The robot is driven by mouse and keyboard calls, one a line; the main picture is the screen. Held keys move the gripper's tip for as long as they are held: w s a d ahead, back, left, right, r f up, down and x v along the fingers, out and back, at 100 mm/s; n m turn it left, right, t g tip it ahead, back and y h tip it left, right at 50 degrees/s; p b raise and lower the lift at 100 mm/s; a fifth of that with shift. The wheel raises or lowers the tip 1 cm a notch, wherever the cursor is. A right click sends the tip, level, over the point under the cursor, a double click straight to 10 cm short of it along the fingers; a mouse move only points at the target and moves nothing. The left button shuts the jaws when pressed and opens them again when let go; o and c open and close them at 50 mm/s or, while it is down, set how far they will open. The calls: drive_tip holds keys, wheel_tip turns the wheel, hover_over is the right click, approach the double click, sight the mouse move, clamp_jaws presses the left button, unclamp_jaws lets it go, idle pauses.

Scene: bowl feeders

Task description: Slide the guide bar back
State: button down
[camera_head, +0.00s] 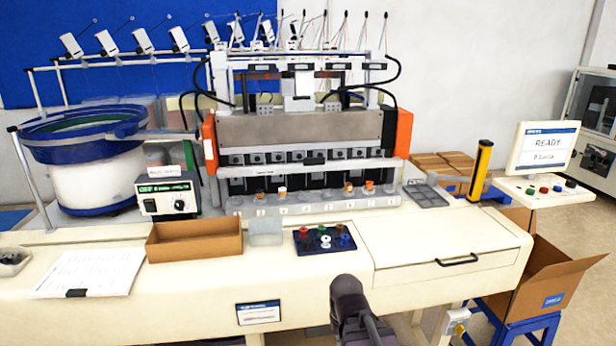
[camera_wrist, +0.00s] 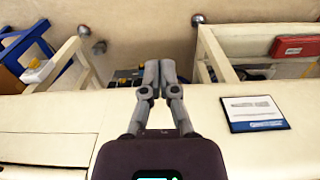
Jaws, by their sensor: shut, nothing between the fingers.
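The multi-station machine (camera_head: 300,127) stands at the back middle of the bench, between orange side plates. A pale horizontal bar, apparently the guide bar (camera_head: 290,169), runs across its front below a row of dark square blocks. A small dark block, perhaps a handle, sits at its middle. Which way the bar is slid is hard to tell. My gripper (camera_wrist: 153,75) is shut and empty in the wrist view, by the bench's front edge and away from the machine. In the head view my arm shows at the bottom middle, in front of the bench.
A brown tray (camera_head: 195,240), a clear box (camera_head: 265,232) and a blue plate with coloured pieces (camera_head: 324,240) lie before the machine. A yellow post (camera_head: 481,171) stands at right. A drawer or lid with a black handle (camera_head: 457,260) is at front right.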

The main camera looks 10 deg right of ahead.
drive_tip(key=shift+w+a, duration=0.2)
drive_tip(key=shift+a, duration=0.2)
drive_tip(key=shift+a, duration=0.15)
